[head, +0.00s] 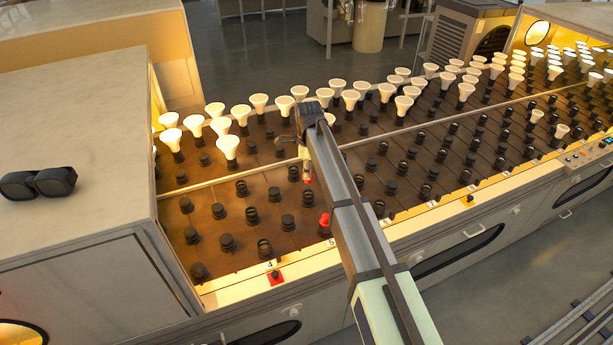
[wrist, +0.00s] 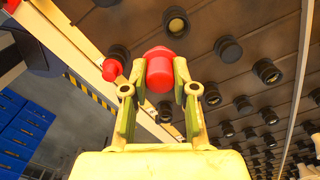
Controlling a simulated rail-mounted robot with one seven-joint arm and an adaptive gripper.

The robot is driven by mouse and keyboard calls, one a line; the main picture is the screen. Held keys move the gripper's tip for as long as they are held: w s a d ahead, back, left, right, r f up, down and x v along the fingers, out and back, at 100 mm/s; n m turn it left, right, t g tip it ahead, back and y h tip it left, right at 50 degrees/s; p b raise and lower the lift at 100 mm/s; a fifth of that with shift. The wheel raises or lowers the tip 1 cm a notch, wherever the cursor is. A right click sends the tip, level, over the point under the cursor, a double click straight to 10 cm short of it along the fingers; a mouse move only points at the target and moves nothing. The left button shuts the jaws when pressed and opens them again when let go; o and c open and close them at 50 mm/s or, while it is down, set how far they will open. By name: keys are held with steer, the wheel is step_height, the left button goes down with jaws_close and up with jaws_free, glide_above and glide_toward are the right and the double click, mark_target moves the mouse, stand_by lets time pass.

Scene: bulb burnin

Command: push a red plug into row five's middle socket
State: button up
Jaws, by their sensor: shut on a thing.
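My gripper (head: 306,168) is shut on a red plug (wrist: 160,72), held between its two fingers in the wrist view. In the head view the held plug (head: 307,180) hangs above the brown socket board (head: 210,200), apart from it as far as I can tell. A second red plug (head: 325,220) stands at a socket near the front edge; it also shows left of my fingers in the wrist view (wrist: 112,69). Several black sockets (head: 264,247) stand in rows. My arm hides part of the board, and I cannot tell which socket lies under the held plug.
Lit white bulbs (head: 228,147) stand in sockets along the far side and to the right. A pale rail (head: 215,182) crosses the board. The front ledge carries a red piece (head: 275,277) near a 4 label. A large cabinet (head: 75,130) borders the left.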

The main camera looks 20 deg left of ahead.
mark_target(308, 182)
steer(key=shift+w+a+f+m+b, duration=0.15)
steer(key=shift+w+f+m+b, duration=0.4)
steer(key=shift+f, duration=0.55)
steer(key=shift+w+a+f+m+b, duration=0.2)
steer(key=shift+w+f+m+b, duration=0.2)
steer(key=shift+f+m, duration=0.6)
steer(key=shift+w+a+f+m+b, duration=0.15)
steer(key=shift+w+f+m+b, duration=0.3)
steer(key=shift+f, duration=0.8)
steer(key=shift+f, duration=0.2)
steer(key=shift+f, duration=0.3)
steer(key=shift+f, duration=0.35)
steer(key=shift+f+b, duration=0.4)
steer(key=shift+f, duration=0.3)
steer(key=shift+f, duration=0.45)
steer(key=o, duration=1.1)
